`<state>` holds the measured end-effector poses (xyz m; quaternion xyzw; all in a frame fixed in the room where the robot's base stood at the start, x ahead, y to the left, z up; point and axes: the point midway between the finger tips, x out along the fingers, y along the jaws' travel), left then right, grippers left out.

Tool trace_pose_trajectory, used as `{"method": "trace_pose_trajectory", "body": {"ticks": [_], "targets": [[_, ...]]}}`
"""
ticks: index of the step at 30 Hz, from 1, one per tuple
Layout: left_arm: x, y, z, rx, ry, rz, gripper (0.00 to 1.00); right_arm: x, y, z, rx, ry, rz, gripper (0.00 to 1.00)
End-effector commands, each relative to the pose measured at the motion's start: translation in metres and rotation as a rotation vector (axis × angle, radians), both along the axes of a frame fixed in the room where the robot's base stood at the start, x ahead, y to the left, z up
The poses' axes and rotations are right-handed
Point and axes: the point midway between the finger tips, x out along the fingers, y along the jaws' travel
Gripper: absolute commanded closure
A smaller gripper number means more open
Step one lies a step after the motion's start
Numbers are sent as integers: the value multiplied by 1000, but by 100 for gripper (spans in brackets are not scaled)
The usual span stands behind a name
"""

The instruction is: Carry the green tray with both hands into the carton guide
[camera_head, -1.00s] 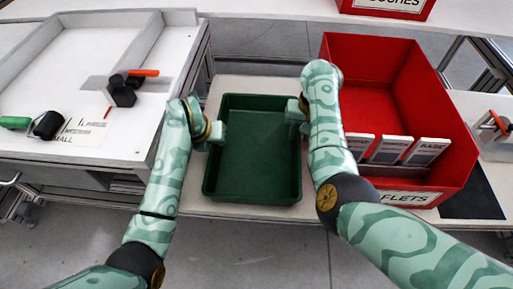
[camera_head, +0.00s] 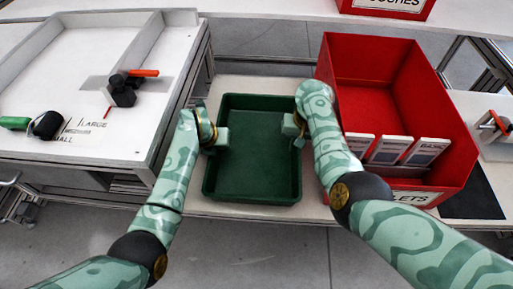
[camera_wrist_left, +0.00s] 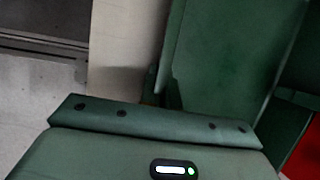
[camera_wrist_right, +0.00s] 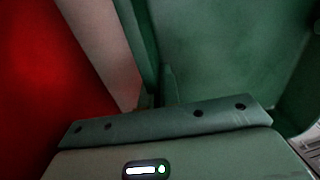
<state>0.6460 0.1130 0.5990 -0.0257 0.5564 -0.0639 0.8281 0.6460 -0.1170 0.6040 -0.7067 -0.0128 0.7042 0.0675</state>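The green tray (camera_head: 252,184) is empty and lies flat on a light table between my arms. My left gripper (camera_head: 217,139) is at its left wall, overlapping the rim. My right gripper (camera_head: 293,126) is at its right wall, near the far end. In the left wrist view the tray (camera_wrist_left: 235,45) wall runs down to the fingertips. The right wrist view shows the tray (camera_wrist_right: 225,50) wall meeting the fingertips likewise. The gripper bodies hide the finger gap, so I cannot tell whether they are clamped. I cannot clearly identify the carton guide.
A red bin (camera_head: 372,75) with several upright leaflet cards stands close on the right. On the left, a white walled table (camera_head: 60,85) holds a black clamp with an orange handle (camera_head: 143,73) and a green-handled tool (camera_head: 46,125). A narrow gap separates it from the tray's table.

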Motion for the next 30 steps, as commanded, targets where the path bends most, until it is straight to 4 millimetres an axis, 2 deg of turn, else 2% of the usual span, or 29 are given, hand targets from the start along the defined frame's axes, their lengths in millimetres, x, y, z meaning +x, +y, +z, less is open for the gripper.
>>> {"method": "trace_pose_trajectory", "body": {"ticks": [7,10,22,30], "targets": [[0,0,2,0,-2,0,100,0,0,2,0,-2,0,100],[1,0,11,0,-8,0,100,1,0,10,0,-8,0,100],[5,0,85,0,-64,0,100,5,0,84,0,-63,0,100],[5,0,85,0,-63,0,100,5,0,85,0,-63,0,100]]}}
